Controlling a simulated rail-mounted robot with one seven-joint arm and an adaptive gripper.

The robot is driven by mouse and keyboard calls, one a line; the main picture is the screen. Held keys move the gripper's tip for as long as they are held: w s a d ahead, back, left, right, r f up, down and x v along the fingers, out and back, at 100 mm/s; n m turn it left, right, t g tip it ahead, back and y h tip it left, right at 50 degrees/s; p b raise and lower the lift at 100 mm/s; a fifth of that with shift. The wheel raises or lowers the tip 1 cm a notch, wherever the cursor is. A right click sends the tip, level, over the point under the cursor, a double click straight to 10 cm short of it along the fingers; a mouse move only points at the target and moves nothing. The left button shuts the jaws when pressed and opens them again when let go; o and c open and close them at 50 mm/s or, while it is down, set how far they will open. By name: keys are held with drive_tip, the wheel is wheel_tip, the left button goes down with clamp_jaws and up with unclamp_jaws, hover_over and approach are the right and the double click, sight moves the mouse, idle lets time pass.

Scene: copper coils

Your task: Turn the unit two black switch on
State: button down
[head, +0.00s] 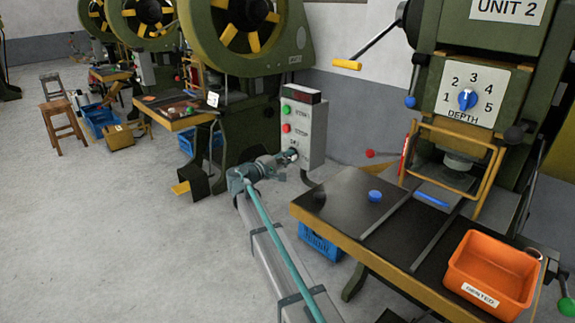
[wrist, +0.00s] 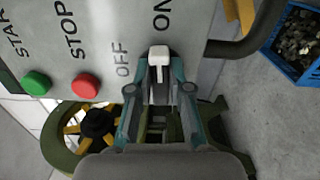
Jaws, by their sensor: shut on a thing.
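A grey control box (head: 304,125) stands on the floor between the presses, with a green START button, a red STOP button and a dark switch low on its front. In the wrist view the switch (wrist: 159,57) has a pale lever on a black round base, near the printed OFF and ON labels. My gripper (head: 288,156) reaches the box from the front. In the wrist view my gripper (wrist: 160,80) has its two teal-sided fingers on either side of the lever and is shut on it. The fingers partly hide the switch, and I cannot tell its exact setting.
The green START button (wrist: 37,83) and red STOP button (wrist: 86,86) are close left of my fingers. A black cable (wrist: 232,48) leaves the box. The UNIT 2 press's table (head: 330,205), with an orange bin (head: 490,270), stands to the right. Open floor lies left.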

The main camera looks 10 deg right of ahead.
drive_tip(key=shift+f+m+b, duration=0.15)
drive_tip(key=shift+m+b, duration=0.25)
drive_tip(key=shift+m, duration=0.1)
drive_tip(key=c, duration=1.1)
unclamp_jaws()
drive_tip(key=v, duration=1.2)
